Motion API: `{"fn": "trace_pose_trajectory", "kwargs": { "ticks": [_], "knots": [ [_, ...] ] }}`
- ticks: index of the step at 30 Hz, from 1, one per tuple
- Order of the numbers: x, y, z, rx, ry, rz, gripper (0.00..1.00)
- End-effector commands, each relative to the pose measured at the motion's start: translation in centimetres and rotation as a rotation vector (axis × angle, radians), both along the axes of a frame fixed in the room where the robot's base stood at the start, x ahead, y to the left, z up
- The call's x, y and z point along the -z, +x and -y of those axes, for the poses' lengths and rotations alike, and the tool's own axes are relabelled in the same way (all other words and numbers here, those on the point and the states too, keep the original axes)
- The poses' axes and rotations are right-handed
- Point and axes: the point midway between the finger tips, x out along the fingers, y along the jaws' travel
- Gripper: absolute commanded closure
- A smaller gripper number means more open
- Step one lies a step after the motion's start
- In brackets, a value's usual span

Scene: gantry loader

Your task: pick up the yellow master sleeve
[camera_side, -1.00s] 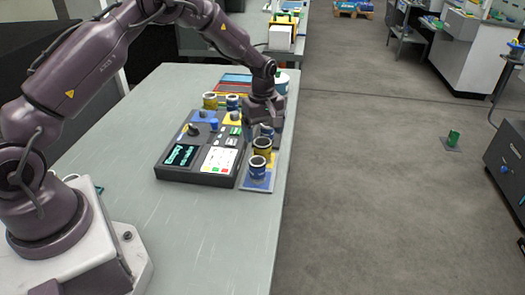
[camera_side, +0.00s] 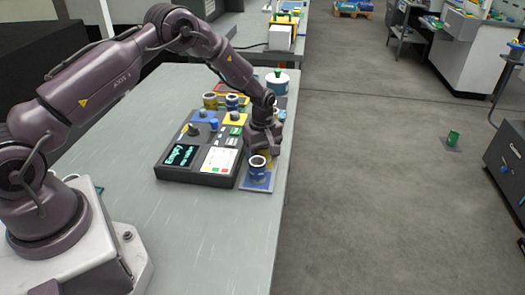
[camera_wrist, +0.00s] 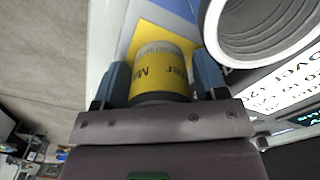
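The yellow master sleeve (camera_wrist: 160,72) stands in the wrist view between the two blue fingers of my gripper (camera_wrist: 163,82), with part of its lettering showing. One finger is on each side of it, and the fingers look spread around it, with no clear grip visible. In the side view my gripper (camera_side: 262,150) is low over the sleeve's place on the strip and hides most of it. A blue-banded sleeve (camera_side: 258,170) stands just in front of my gripper on the same strip.
The dark console (camera_side: 195,172) with its screen and knobs lies close to the left of my gripper. Other sleeves (camera_side: 210,101) and a white pot (camera_side: 277,84) stand behind. In the wrist view a large ringed part (camera_wrist: 262,30) is close at the upper right. The table's right edge is near.

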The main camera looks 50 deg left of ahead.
Motion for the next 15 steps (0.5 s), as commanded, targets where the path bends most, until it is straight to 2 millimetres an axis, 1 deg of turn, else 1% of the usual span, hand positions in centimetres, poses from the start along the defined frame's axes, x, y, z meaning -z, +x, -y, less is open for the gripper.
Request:
{"fn": "trace_pose_trajectory", "kwargs": {
  "ticks": [1, 2, 3, 5, 6, 15],
  "knots": [
    [-0.02, 0.00, 0.00, 0.000, 0.000, 0.000, 0.46],
    [-0.02, 0.00, 0.00, 0.000, 0.000, 0.000, 0.53],
    [-0.02, 0.00, 0.01, 0.000, 0.000, 0.000, 0.62],
    [-0.03, 0.00, 0.01, 0.000, 0.000, 0.000, 0.76],
    [-0.09, 0.05, 0.00, 0.000, 0.001, 0.001, 0.81],
    [-0.38, 0.07, -0.01, 0.000, 0.001, 0.002, 0.81]
  ]
}}
